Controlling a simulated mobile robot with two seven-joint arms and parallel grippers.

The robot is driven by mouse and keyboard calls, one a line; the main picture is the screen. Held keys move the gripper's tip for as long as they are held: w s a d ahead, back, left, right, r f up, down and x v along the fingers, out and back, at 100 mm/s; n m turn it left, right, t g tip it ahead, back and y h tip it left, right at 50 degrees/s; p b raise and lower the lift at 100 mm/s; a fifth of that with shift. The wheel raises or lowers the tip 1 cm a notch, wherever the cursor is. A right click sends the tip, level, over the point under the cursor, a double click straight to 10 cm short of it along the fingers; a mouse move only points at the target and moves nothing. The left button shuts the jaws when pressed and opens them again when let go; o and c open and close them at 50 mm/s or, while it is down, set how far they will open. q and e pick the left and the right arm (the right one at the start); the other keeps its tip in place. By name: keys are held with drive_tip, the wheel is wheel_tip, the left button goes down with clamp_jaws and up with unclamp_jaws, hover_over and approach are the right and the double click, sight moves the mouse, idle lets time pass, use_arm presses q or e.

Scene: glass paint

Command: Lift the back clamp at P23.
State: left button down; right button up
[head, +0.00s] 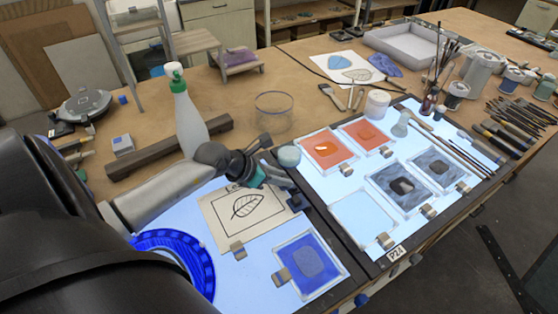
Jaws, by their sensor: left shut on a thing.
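My left gripper (290,190) reaches in from the left over the left light panel. Its fingers are shut at the back right edge of the paper with a leaf drawing (262,222). The back clamp is mostly hidden by the dark fingers; I cannot make out its outline or whether it is clear of the surface. A silver clamp (237,250) sits on the paper's front edge. Another clamp (281,276) sits on the left edge of a blue glass pane (309,262). No P23 label is readable. My right gripper is not in view.
The right light panel (327,190), labelled P24 (396,254), carries orange, grey and pale panes with clamps. A white spray bottle (188,118), a dark wooden bar (130,160) and a clear glass bowl (273,112) stand behind my arm. Brushes and jars crowd the right.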

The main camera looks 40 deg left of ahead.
use_arm(q)
drive_tip(key=p, duration=0.1)
drive_tip(key=r+g+p, duration=0.1)
drive_tip(key=shift+w+d+g+y+p, duration=0.1)
drive_tip(key=shift+w+g+y+p, duration=0.2)
drive_tip(key=shift+w+p, duration=0.1)
drive_tip(key=shift+w+g+y+p, duration=0.25)
drive_tip(key=shift+g+y+p, duration=0.05)
drive_tip(key=shift+g+p, duration=0.35)
drive_tip(key=shift+w+d+g+y+p, duration=0.2)
drive_tip(key=shift+w+g+y+p, duration=0.1)
drive_tip(key=shift+g, duration=0.45)
drive_tip(key=shift+w+d+g+y, duration=0.1)
drive_tip(key=shift+w+g+y, duration=0.25)
drive_tip(key=shift+g, duration=0.25)
drive_tip(key=shift+w+d+g+y+b, duration=0.1)
drive_tip(key=shift+w+g+y+b, duration=0.15)
drive_tip(key=shift+g+b, duration=0.5)
drive_tip(key=g+b, duration=0.1)
drive_tip(key=b, duration=0.2)
drive_tip(key=w+g+y+b, duration=0.1)
drive_tip(key=g+b, duration=0.1)
drive_tip(key=b, duration=0.2)
drive_tip(key=d+f+g+y+b, duration=0.1)
drive_tip(key=g+b, duration=0.1)
drive_tip(key=b, duration=0.1)
drive_tip(key=shift+w, duration=0.4)
drive_tip(key=shift+g+b, duration=0.45)
drive_tip(key=shift+b, duration=0.5)
